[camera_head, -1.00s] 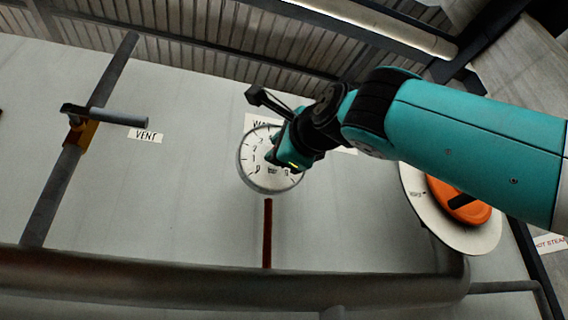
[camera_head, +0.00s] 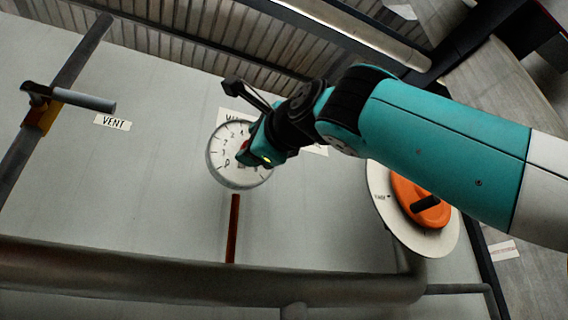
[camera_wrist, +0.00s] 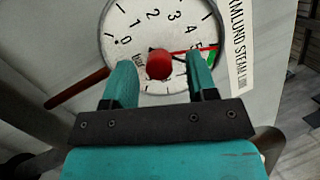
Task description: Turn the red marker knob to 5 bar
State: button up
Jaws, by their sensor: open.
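The round white gauge (camera_head: 217,165) is on the pale wall, with my gripper (camera_head: 252,156) in front of its right part. In the wrist view the dial (camera_wrist: 122,22) shows numbers 0 to 5 and a small green patch at its right edge. The red knob (camera_wrist: 159,65) sits at the dial's centre. A thin red line runs right from the knob, close to the 5. My gripper (camera_wrist: 161,70) is open, with its teal fingers on either side of the knob and visible gaps to it. Depth between fingertips and knob is hard to tell.
A red pipe (camera_head: 233,228) runs down below the gauge to a thick horizontal pipe (camera_head: 180,278). An orange knob (camera_head: 418,195) on a white disc is at the right, under my arm. A vent handle (camera_head: 82,98) is at the left.

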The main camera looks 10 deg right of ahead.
jog(key=b+v, duration=0.6)
jog(key=v, duration=1)
jog(key=shift+s+d, duration=0.1)
jog(key=shift+d, duration=0.05)
